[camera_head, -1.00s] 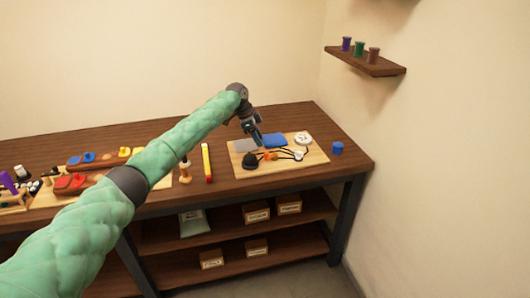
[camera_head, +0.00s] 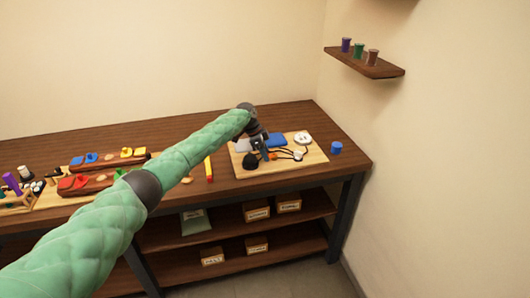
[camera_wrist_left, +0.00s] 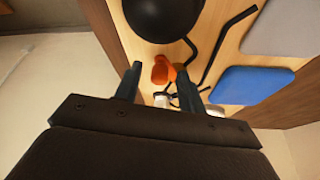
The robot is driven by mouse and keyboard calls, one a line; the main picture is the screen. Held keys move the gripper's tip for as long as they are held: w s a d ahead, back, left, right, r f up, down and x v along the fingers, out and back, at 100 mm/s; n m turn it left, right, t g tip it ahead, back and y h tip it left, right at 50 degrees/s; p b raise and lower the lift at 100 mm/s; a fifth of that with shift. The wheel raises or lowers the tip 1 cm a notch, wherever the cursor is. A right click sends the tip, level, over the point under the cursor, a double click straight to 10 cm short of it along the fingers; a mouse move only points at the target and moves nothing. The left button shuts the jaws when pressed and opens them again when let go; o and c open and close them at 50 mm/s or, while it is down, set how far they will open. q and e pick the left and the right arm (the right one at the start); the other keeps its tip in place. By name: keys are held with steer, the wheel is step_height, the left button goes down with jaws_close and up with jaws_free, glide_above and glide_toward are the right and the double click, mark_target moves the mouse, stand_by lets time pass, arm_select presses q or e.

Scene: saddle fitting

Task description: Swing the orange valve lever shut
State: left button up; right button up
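The orange valve lever (camera_head: 273,155) is on a light wooden board (camera_head: 310,157) with black tubes, at the right part of the bench. My left gripper (camera_head: 262,154) is low over the board, just left of the lever in the head view. In the left wrist view the lever (camera_wrist_left: 162,70) shows in the gap between the fingertips of my left gripper (camera_wrist_left: 157,76). The fingers are apart; I cannot tell whether either touches the lever. The lower part of the valve is partly hidden by the fingers. My right gripper is out of view.
A black dome (camera_head: 250,161), a blue pad (camera_head: 277,140), a grey pad (camera_head: 242,145) and a white round part (camera_head: 302,138) share the board. A blue cylinder (camera_head: 336,148) stands right of it. A yellow and red stick (camera_head: 208,168) lies left of it.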

arm_select(q)
jaws_close()
steer(key=shift+d+r, duration=0.1)
steer(key=shift+s+d+n+t+p, duration=0.25)
steer(key=shift+n+p, duration=0.2)
steer(key=shift+n, duration=0.25)
steer(key=d+n+t+p, duration=0.1)
steer(key=n, duration=0.1)
steer(key=d+n+y+p, duration=0.1)
steer(key=n, duration=0.2)
steer(key=s+d+n+t+p, duration=0.1)
steer(key=n+p, duration=0.1)
steer(key=shift+d+r+n+t+y, duration=0.1)
steer(key=shift+r+n+t+y, duration=0.05)
steer(key=shift+n+t+y, duration=0.2)
steer(key=shift+d+n+t+y+p, duration=0.15)
steer(key=shift+d+n+y+p, duration=0.15)
steer(key=shift+n, duration=0.5)
steer(key=shift+d+n+t+y+p, duration=0.15)
steer(key=shift+d+n+p, duration=0.15)
steer(key=shift+n, duration=0.45)
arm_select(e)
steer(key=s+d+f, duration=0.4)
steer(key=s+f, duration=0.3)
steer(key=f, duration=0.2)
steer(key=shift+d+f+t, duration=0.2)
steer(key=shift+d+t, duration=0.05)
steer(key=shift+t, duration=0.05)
